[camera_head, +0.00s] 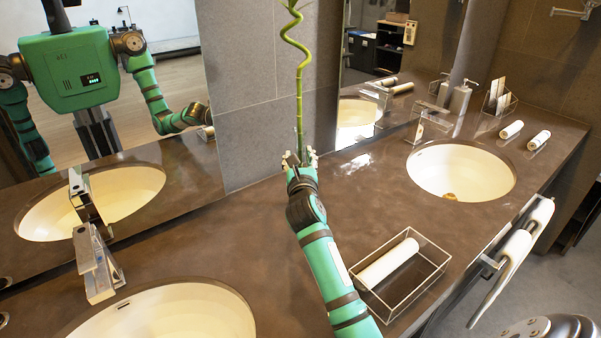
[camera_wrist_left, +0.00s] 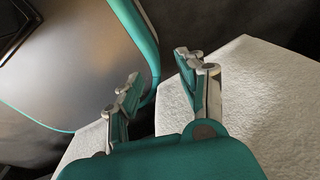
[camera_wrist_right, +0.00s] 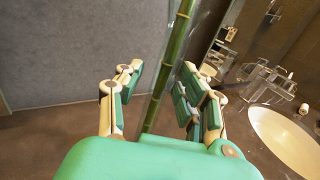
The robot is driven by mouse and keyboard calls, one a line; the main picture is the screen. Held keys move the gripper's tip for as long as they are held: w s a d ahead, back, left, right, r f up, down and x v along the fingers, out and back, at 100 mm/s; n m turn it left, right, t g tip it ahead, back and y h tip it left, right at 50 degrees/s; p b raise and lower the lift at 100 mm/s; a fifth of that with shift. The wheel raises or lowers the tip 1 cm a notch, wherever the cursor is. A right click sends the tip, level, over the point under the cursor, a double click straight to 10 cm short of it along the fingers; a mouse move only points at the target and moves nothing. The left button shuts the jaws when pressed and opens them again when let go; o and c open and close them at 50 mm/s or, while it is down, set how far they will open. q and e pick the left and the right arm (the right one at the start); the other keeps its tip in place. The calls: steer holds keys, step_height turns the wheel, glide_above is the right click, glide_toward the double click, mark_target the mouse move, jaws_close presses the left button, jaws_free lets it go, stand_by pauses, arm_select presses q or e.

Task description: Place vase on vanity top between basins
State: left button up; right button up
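The vase is a slim clear glass one (camera_head: 299,149) with a tall curly green bamboo stalk (camera_head: 299,85) rising from it. It stands upright near the back wall, between the two basins. My right gripper (camera_head: 300,160) is at the vase, with one finger on each side. In the right wrist view the stalk (camera_wrist_right: 170,70) runs between the fingers (camera_wrist_right: 156,92). The clear glass makes it hard to see whether the pads touch it, and the vase's base is hidden. My left gripper (camera_wrist_left: 160,80) is open and empty, away from the counter.
The brown vanity top (camera_head: 240,225) has a left basin (camera_head: 165,315) and a right basin (camera_head: 460,170). A clear tray with a white roll (camera_head: 389,263) lies right of my right forearm. A soap dispenser (camera_head: 461,98) and small white rolls (camera_head: 511,130) stand farther right. Mirrors line the back.

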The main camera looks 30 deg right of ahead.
steer(key=v, duration=0.9)
steer(key=shift+b, duration=0.4)
steer(key=shift+s+r, duration=0.1)
